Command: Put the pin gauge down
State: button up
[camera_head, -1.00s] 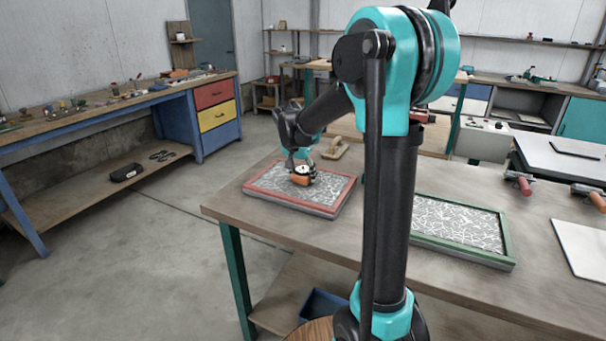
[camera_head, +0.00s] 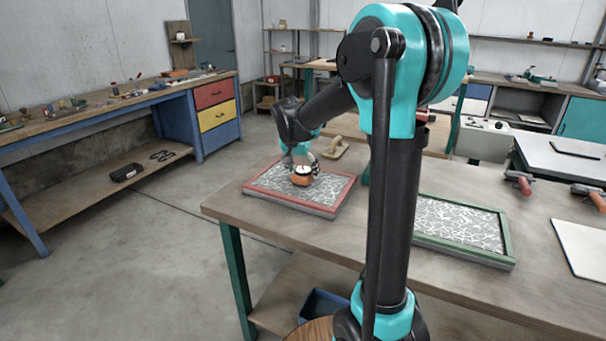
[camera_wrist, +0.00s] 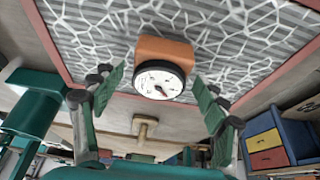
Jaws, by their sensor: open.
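The pin gauge is an orange block with a round white dial (camera_wrist: 160,82). It rests on the fibre-covered panel in the red frame (camera_head: 262,198), where the gauge also shows in the head view (camera_head: 302,178). My gripper (camera_wrist: 158,88) is open, with one green finger pad on each side of the gauge and a visible gap to both.
A green-framed panel (camera_head: 508,240) lies on the same table (camera_head: 250,218), to the right behind my arm. A wooden float (camera_head: 335,150) lies beyond the red frame. Orange-handled tools (camera_head: 520,182) and a pale board (camera_head: 582,245) are at the right.

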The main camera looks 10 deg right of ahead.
jog(key=v, duration=1)
jog(key=shift+r, duration=0.2)
jog(key=shift+o, duration=0.3)
